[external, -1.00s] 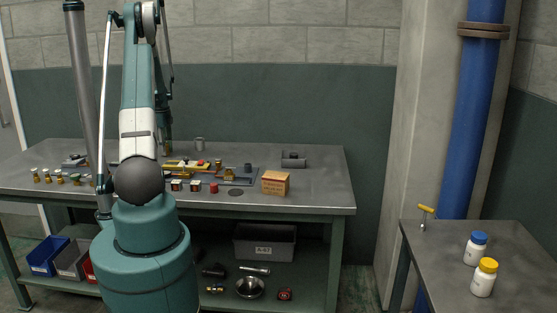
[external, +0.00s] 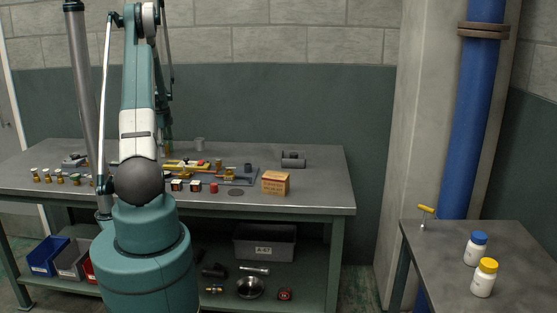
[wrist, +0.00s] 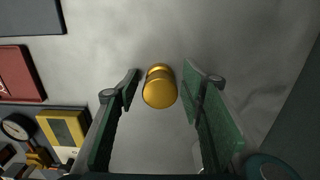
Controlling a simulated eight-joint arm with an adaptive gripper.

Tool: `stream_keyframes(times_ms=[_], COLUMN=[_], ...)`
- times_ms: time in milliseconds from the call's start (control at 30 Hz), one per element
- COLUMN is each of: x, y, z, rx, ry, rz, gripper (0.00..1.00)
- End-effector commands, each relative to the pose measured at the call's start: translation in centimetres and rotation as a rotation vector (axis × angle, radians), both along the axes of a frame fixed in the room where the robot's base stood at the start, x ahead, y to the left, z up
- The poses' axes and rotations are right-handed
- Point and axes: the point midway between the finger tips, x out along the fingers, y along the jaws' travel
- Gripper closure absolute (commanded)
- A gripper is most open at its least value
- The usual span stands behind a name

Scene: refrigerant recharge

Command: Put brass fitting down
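The brass fitting (wrist: 159,88) is a short golden cylinder with a rounded near end. In the wrist view it is on the grey worktop, between the two fingers of my gripper (wrist: 160,84). The green fingers stand apart, with a visible gap on each side of the fitting, so my gripper is open and not clamping it. In the external view my gripper (external: 167,148) is low over the back of the workbench (external: 310,190), partly hidden by my arm. I cannot make out this fitting there.
In the wrist view, a yellow device (wrist: 64,130), a round gauge (wrist: 16,127) and a red flat item (wrist: 20,73) lie to the left.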

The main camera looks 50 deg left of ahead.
Motion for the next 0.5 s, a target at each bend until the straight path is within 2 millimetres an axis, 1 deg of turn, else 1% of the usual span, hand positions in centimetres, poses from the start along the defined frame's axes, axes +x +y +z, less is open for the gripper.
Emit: stream_keyframes(times_ms=[167,267,500], x=[0.0,0.0,0.0], y=[0.0,0.0,0.0], z=[0.9,1.8,5.5], rx=[0.000,0.000,0.000], ry=[0.000,0.000,0.000], rz=[0.000,0.000,0.000], gripper=[0.61,0.61,0.61])
